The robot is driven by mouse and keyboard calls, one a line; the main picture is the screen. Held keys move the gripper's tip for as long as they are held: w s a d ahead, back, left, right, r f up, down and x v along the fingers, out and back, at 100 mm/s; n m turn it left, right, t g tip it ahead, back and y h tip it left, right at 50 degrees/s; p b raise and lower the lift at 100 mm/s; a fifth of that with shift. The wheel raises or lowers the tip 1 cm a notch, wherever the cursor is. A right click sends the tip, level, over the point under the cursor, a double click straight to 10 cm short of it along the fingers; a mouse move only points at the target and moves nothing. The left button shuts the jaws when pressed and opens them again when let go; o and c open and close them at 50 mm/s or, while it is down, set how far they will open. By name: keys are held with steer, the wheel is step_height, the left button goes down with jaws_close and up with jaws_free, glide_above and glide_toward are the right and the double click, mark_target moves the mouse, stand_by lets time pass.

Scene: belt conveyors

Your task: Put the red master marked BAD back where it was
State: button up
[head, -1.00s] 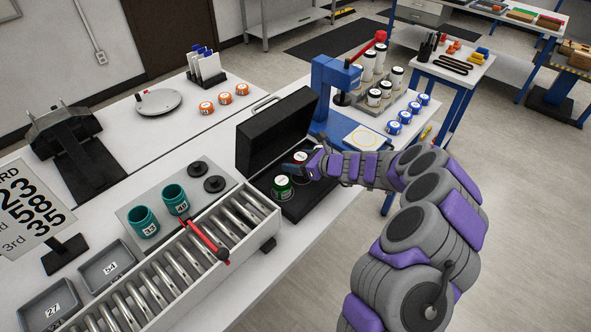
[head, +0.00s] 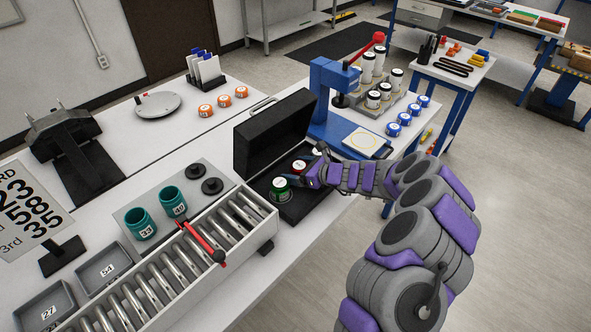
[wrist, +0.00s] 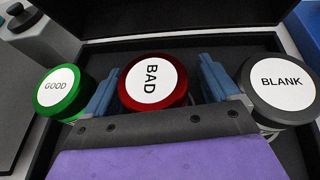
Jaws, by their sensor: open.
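The red master marked BAD (wrist: 152,81) sits in the open black case (head: 258,136), between the green master marked GOOD (wrist: 62,93) and the dark grey one marked BLANK (wrist: 280,88). In the head view the red master (head: 298,165) shows beside the green one (head: 280,187), partly covered by my gripper. My gripper (wrist: 158,85) is open, with one blue finger on each side of the red master. A gap shows between the right finger and the red master; whether the left finger touches it I cannot tell.
The raised case lid stands behind the masters. A blue press (head: 328,95) stands right of the case. A roller conveyor (head: 185,260) with a red-handled bar lies at left. Several blue-ringed pucks (head: 405,118) and a rack of black-and-white cylinders are at the right.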

steer(key=shift+r, duration=0.1)
steer(key=p+v, duration=0.3)
steer(key=v, duration=0.8)
steer(key=shift+s+d+r, duration=0.1)
steer(key=shift+s+d, duration=0.15)
steer(key=shift+d, duration=0.05)
steer(key=s+a+r+n+g+y, duration=0.1)
steer(key=s+a+r+n+g, duration=0.3)
steer(key=s+a+r+n, duration=0.55)
steer(key=s+r+n+g+h, duration=0.25)
steer(key=s+r+n, duration=0.35)
steer(key=s, duration=0.5)
steer(key=s+d+n+g+h, duration=0.1)
steer(key=s+d+n+h, duration=0.3)
steer(key=s+d, duration=0.5)
steer(key=s+d+f+n+h, duration=0.1)
steer(key=s+d+n+h, duration=0.3)
steer(key=s+d, duration=0.6)
steer(key=s+h, duration=0.2)
steer(key=s, duration=0.3)
steer(key=shift+g, duration=0.35)
steer(key=shift+d+f, duration=0.1)
steer(key=shift+f, duration=0.1)
steer(key=shift+c, duration=0.2)
